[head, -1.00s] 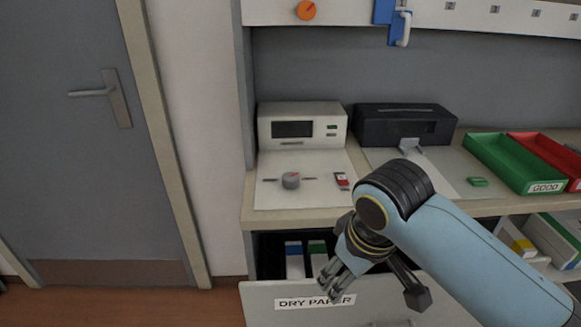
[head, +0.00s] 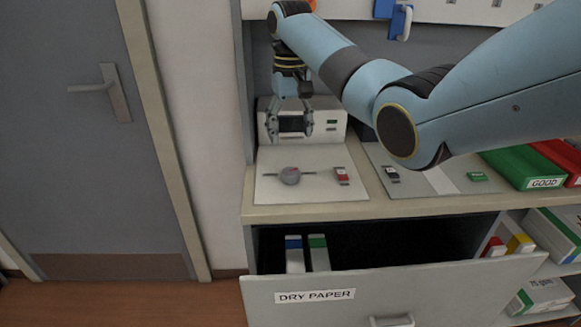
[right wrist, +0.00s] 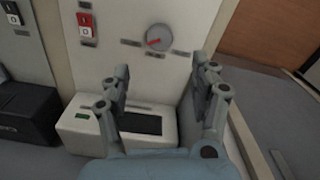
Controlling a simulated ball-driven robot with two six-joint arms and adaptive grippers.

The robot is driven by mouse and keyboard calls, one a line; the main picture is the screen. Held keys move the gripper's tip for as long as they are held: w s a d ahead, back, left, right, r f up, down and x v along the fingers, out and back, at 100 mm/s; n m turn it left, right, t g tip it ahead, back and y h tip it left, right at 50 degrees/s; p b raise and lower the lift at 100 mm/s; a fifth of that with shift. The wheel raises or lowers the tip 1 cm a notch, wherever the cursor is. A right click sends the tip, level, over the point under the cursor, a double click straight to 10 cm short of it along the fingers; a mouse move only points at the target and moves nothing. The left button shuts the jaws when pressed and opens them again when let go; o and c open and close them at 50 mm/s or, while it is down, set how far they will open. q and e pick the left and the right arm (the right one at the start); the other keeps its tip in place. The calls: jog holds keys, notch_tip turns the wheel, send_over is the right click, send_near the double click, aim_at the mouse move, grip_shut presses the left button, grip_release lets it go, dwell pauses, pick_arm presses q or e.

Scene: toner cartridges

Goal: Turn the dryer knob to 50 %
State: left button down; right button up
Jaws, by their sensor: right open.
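The dryer knob (head: 290,176) is a grey round dial with a red pointer on a pale panel (head: 325,190), in front of a white unit with a dark display (head: 323,135). The knob (right wrist: 158,38) also shows in the right wrist view; its red pointer lies toward the picture's left and slightly down. Small marks surround it, too small to read. My right gripper (head: 291,138) is open and empty, its fingers pointing down, above and behind the knob near the display. In the right wrist view its fingers (right wrist: 160,72) are apart from the knob. My left gripper is not in view.
A red and white switch (head: 342,175) is right of the knob; a black switch (head: 391,174) is on the neighbouring panel. Green (head: 525,168) and red (head: 560,152) trays stand at right. Below, the "DRY PAPER" drawer (head: 360,292) stands open, holding boxes (head: 295,255).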

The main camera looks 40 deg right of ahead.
aim_at(291, 171)
notch_tip(291, 171, down, 10)
jog(key=shift+f, duration=0.25)
jog(key=c, duration=1.1)
jog(key=shift+c, duration=0.2)
